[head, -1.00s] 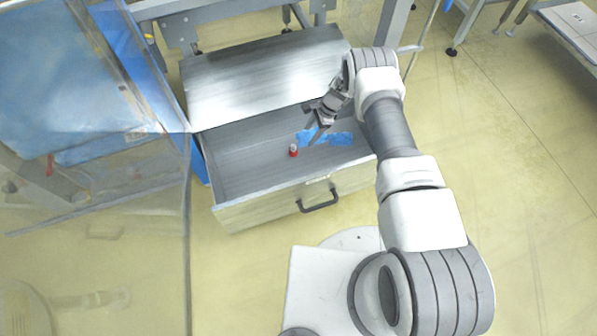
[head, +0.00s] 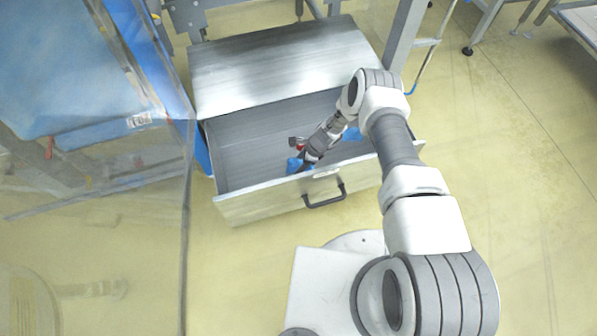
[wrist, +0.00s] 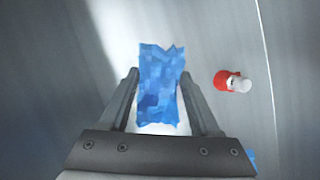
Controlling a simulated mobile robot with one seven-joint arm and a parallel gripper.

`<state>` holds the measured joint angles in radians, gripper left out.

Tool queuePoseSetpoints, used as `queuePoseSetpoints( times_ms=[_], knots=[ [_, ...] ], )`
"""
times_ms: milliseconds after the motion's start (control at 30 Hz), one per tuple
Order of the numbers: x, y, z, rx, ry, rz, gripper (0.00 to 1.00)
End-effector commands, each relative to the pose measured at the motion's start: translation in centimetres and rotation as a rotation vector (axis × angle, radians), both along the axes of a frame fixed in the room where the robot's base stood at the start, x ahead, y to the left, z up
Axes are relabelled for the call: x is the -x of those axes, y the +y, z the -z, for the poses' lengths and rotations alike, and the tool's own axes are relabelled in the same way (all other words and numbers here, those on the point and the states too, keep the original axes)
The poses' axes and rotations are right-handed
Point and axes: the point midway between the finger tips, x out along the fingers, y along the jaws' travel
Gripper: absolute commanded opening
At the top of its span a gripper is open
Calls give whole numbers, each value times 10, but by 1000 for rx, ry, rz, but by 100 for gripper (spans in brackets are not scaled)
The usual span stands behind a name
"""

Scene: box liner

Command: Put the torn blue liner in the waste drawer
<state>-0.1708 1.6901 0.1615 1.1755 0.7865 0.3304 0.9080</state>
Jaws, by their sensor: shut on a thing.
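My gripper (head: 303,161) is low inside the open metal waste drawer (head: 240,160), near its front panel. In the wrist view my gripper (wrist: 160,76) is shut on the torn blue liner (wrist: 160,85), a crumpled blue piece with a ragged far edge that sticks out past the fingertips. The liner also shows in the head view (head: 293,165), partly hidden by the fingers. Whether it touches the drawer floor I cannot tell.
A small red-and-white object (wrist: 232,81) lies in the drawer beside my gripper. Another blue piece (head: 352,134) lies in the drawer, partly behind my arm. The drawer's left part is clear. A transparent panel and a large blue-lined box (head: 70,70) stand at left.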

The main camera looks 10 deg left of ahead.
Motion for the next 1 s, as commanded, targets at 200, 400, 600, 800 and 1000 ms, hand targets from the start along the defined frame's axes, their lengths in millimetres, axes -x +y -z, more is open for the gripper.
queuePoseSetpoints(
  times_ms=[200, 400, 600, 800, 1000],
  knots=[
    [14, 4, 12, 0, 0, 0, 12],
    [15, 4, 41, 0, 1, 0, 12],
    [14, 4, 49, 0, -1, 0, 12],
    [14, 4, 50, 0, 0, 0, 12],
    [14, 4, 51, 0, 0, 0, 90]
  ],
)
